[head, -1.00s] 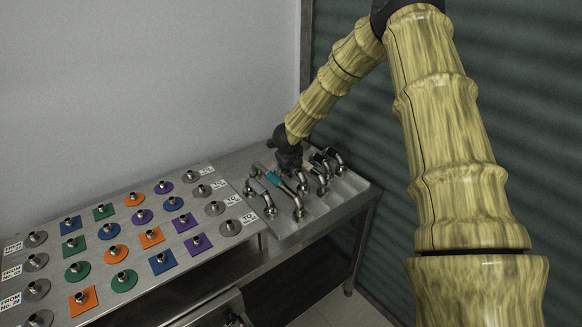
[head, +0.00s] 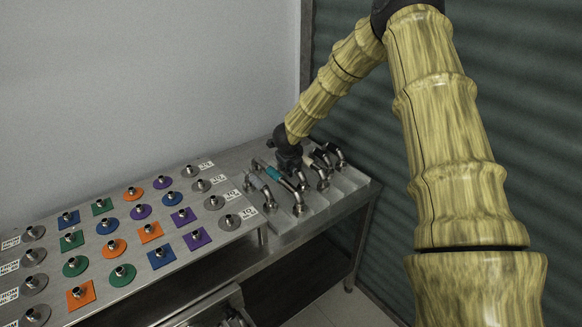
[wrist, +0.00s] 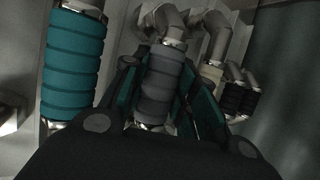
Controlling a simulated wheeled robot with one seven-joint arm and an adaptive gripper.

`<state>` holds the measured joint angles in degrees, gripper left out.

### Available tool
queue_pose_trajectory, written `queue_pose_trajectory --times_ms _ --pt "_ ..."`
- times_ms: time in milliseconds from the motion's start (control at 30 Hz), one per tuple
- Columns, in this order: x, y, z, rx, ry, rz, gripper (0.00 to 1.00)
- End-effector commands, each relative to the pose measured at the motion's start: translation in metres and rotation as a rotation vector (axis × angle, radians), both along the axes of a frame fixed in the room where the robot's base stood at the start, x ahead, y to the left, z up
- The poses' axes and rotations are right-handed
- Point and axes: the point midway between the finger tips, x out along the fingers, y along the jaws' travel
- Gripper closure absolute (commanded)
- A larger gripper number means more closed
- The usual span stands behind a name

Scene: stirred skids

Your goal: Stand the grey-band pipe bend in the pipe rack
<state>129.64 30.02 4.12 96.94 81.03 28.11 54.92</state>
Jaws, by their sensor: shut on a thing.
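The grey-band pipe bend (wrist: 160,85) is a silver bent pipe with a ribbed dark grey band. In the wrist view its band lies between the fingers of my gripper (wrist: 165,105), which is shut on it. In the head view my gripper (head: 289,163) is low over the right end of the bench and largely hides this bend. A ridged metal rack (head: 345,192) there bears several pipe bends. I cannot tell whether the held bend touches the rack.
A teal-band bend (wrist: 72,65) stands close left of my gripper; it also shows in the head view (head: 272,173). A panel (head: 205,245) with coloured pads and pipe stubs lies left.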

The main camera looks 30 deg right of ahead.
Motion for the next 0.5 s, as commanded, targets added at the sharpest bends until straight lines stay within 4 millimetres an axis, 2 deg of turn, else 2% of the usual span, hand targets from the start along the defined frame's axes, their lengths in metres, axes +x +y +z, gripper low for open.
queue_pose_trajectory --times_ms 400,433,500 --pt "0.0003 0.0 -0.0034 0.0 -0.001 0.0 1.0" --pt "0.0004 0.0001 -0.0028 0.0 -0.001 0.0 0.66" --pt "0.0004 0.0001 -0.0027 0.0 -0.001 0.0 0.53"
